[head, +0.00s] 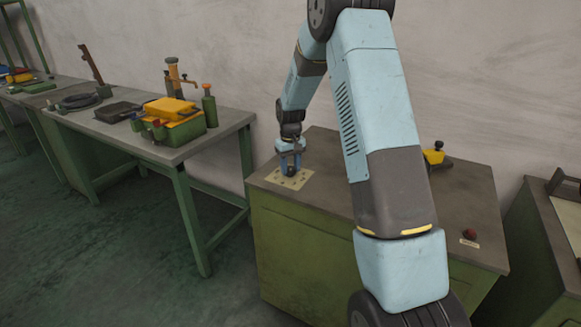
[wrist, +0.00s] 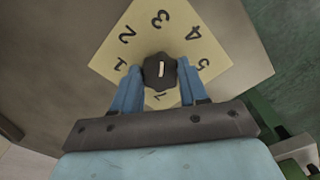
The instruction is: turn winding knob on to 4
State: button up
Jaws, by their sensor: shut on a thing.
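The winding knob (wrist: 153,79) is dark and scalloped, with a short pale mark on top. It sits on a cream dial plate (wrist: 205,50) numbered around it; 1, 2, 3, 4 and 5 are readable, and a digit nearest my gripper is partly unclear. The mark lies almost upright in the wrist view, roughly in line with the 3. My gripper (wrist: 160,75) has its blue fingers on both sides of the knob, shut on it. In the head view my gripper (head: 290,163) reaches down onto the plate (head: 296,182), and the knob is hidden there.
The plate lies on the left part of a green cabinet's brown top (head: 330,160). A yellow-and-black device (head: 435,155) stands at its back and a red knob (head: 469,233) at its right. A workbench (head: 150,145) with tools stands to the left across a gap.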

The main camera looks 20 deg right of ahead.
aim_at(290, 169)
jog(key=m, duration=0.4)
jog(key=shift+a, duration=0.1)
jog(key=shift+m, duration=1.8)
jog(key=o, duration=1.1)
jog(key=shift+c, duration=0.2)
jog(key=shift+r, duration=0.15)
notch_tip(290, 169, up, 13)
jog(key=shift+r, duration=0.2)
